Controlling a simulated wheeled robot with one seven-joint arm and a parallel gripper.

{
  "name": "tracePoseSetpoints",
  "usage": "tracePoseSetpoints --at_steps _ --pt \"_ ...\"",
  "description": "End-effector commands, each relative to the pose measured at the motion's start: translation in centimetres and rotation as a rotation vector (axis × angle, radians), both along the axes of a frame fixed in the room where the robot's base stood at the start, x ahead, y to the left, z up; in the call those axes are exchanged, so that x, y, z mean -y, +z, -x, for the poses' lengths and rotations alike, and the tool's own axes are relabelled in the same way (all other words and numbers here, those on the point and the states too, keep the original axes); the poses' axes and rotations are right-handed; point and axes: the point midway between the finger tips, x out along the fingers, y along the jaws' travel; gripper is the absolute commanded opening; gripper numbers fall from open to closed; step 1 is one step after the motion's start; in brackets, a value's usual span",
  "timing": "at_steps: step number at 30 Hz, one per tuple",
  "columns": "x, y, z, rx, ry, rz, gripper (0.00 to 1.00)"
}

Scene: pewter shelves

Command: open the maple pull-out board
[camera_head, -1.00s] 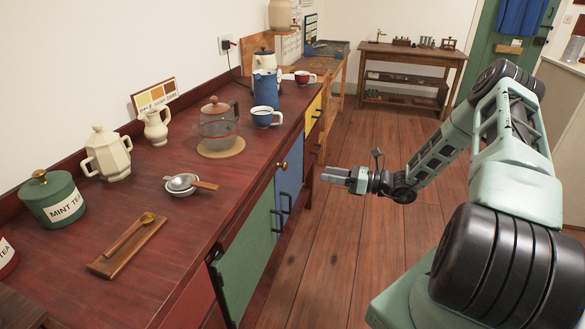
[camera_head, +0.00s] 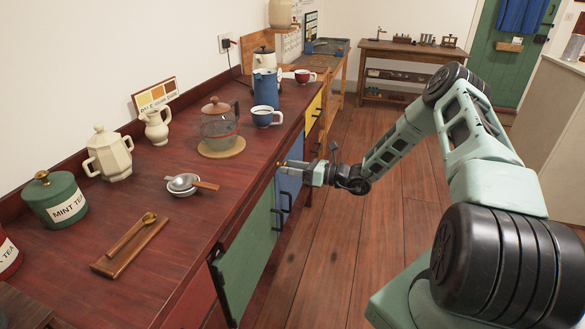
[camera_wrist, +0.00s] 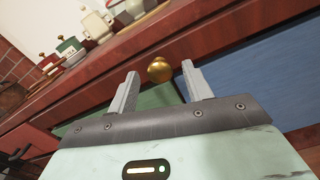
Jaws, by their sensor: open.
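A round brass knob (camera_wrist: 159,68) sits on the dark red front rail (camera_wrist: 225,43) under the worktop edge, above the green and blue doors. No maple surface of the pull-out board shows; only the knob and rail can be seen there, flush with the counter front. My gripper (camera_head: 284,170) is at the counter front by this knob. In the wrist view my gripper (camera_wrist: 160,72) is open, with one finger to each side of the knob. The knob appears between or just beyond the fingertips; whether they touch it I cannot tell.
Below the rail are a green door (camera_head: 247,255) and a blue door (camera_head: 290,188) with dark handles. On the red worktop stand a glass pot (camera_head: 218,130), a blue coffee pot (camera_head: 266,88) and a mug (camera_head: 265,117). The wooden floor (camera_head: 350,250) before the counter is clear.

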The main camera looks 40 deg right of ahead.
Motion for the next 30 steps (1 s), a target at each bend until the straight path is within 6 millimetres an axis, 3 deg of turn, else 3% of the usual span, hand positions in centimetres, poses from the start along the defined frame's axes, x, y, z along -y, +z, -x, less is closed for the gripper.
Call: tracePoseSetpoints --at_steps 2,6,7,17,23,30 --pt "0.0 0.0 0.0 0.000 0.000 0.000 0.44" --pt "0.0 0.0 0.0 0.000 0.000 0.000 0.05" --pt "0.0 0.0 0.0 0.000 0.000 0.000 0.00" --pt "1.2 0.2 1.4 0.000 -0.002 0.000 0.00" --pt "4.2 0.3 5.1 -0.001 -0.007 0.000 0.00" --pt "8.9 0.2 11.3 -0.001 -0.007 0.000 0.00"
